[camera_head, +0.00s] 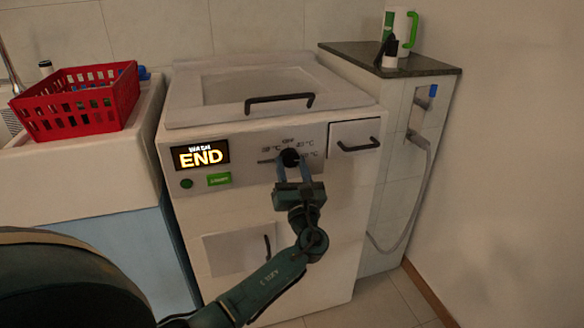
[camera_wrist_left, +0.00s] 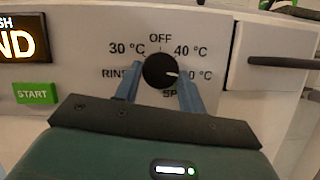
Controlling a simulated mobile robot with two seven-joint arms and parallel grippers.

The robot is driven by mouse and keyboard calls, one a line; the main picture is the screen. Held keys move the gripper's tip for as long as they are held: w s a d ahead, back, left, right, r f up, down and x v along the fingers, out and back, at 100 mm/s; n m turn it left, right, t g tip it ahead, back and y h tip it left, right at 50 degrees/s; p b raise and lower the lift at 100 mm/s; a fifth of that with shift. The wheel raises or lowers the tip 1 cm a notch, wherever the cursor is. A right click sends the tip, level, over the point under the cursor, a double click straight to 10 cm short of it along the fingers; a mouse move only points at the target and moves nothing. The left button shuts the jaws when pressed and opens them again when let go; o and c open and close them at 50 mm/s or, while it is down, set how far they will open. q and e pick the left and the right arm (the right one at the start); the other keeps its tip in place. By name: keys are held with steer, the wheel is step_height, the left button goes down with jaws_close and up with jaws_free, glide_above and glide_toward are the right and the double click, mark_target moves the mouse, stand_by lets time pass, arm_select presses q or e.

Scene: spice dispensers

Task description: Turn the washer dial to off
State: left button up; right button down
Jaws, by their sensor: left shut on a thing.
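The washer (camera_head: 235,215) is a white top-lid machine, and its display (camera_head: 200,154) reads "WASH END". Its round black dial (camera_head: 290,157) is on the front panel, also seen in the left wrist view (camera_wrist_left: 160,68). The dial's white mark points right and slightly down, toward a partly hidden "0 °C" label. The OFF label (camera_wrist_left: 160,38) is straight above the dial. My left gripper (camera_head: 291,171) is shut on the dial, with one blue finger on each side. The fingers partly cover the RINSE label and the label at right. My right gripper is not in view.
A green START button label (camera_wrist_left: 35,93) is left of the dial. A drawer with a black handle (camera_head: 358,147) is close on its right. A red basket (camera_head: 78,100) sits on the sink at left. A dark-topped counter (camera_head: 420,66) stands at right.

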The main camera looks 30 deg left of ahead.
arm_select(q)
steer(key=shift+c, duration=1.1)
steer(key=shift+f+n+b, duration=0.1)
steer(key=shift+n+b, duration=0.25)
steer(key=shift+n, duration=0.05)
